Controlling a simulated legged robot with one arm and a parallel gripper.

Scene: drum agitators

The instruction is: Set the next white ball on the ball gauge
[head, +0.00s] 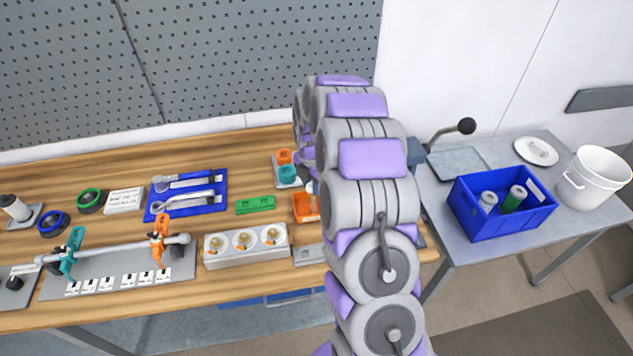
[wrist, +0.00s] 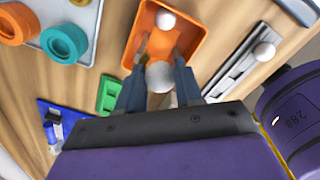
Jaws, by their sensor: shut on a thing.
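In the wrist view my gripper (wrist: 159,62) is shut on a white ball (wrist: 160,80), held between the two fingers. They are above the near part of the orange tray (wrist: 194,42). Another white ball (wrist: 165,20) lies in the tray's far end. The ball gauge (wrist: 238,76), a grey slotted bar, is to the right, with one white ball (wrist: 264,50) on it. In the head view my arm hides most of the gripper; part of the orange tray (head: 301,208) and of the grey gauge (head: 308,255) shows left of the arm.
An orange ring (wrist: 17,24) and a teal ring (wrist: 64,42) sit on a grey plate left of the orange tray. A green block (head: 256,204) and a white three-dial box (head: 245,245) are nearby. A blue crate (head: 503,203) stands on the right table.

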